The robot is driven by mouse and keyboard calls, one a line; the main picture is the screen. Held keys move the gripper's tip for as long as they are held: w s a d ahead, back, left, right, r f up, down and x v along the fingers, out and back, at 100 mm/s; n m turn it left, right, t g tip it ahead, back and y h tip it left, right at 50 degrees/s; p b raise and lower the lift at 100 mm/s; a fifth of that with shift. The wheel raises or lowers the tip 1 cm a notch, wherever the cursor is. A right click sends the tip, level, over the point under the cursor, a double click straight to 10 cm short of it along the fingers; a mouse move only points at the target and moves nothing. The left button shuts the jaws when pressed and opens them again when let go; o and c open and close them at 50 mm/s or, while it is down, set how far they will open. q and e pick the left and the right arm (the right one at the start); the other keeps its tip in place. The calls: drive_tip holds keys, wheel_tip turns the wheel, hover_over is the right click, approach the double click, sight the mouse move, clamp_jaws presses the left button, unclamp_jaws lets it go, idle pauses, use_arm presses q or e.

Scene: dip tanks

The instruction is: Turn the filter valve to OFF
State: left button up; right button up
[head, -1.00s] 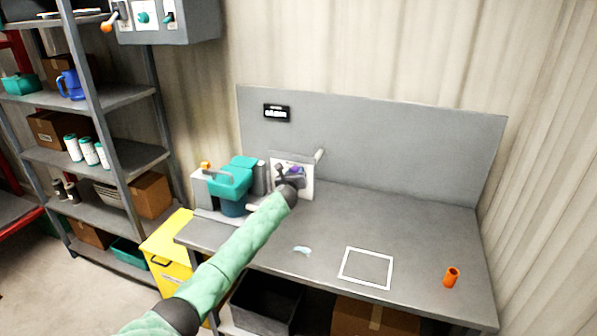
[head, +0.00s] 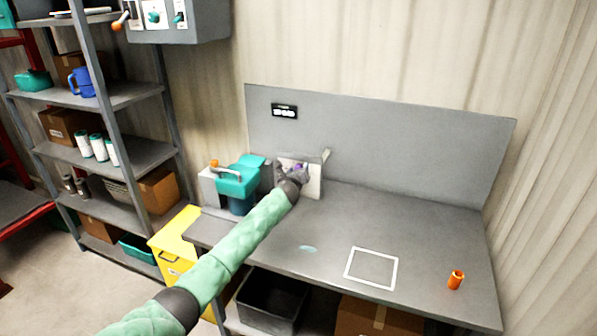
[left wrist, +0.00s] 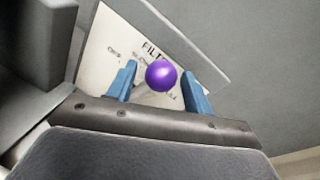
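The filter valve's white plate (head: 314,183) stands on the bench in the head view, partly hidden by my left gripper (head: 291,172). In the left wrist view the plate (left wrist: 110,42) carries lettering starting "FILT", the rest covered. A purple ball knob (left wrist: 160,75) lies between the two blue fingertips of my left gripper (left wrist: 164,85). The fingers are apart, with gaps beside the knob. The purple knob (head: 298,167) also shows small in the head view. The valve's lever and pointed-to position are hidden. My right gripper is not in view.
A teal machine with a handle (head: 238,180) stands close left of the plate. A grey back panel (head: 400,145) rises behind the bench. The bench's right part (head: 420,230) is mostly clear, with a white square outline (head: 371,287) and an orange cylinder (head: 456,279).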

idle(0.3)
use_arm(q)
drive_tip(key=s+a+b, duration=0.1)
drive_tip(key=s+b, duration=0.1)
drive_tip(key=s, duration=0.5)
drive_tip(key=shift+s+r, duration=0.3)
drive_tip(key=shift+r, duration=0.1)
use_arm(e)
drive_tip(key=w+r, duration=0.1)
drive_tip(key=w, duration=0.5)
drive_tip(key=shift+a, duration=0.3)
use_arm(q)
drive_tip(key=shift+a, duration=0.1)
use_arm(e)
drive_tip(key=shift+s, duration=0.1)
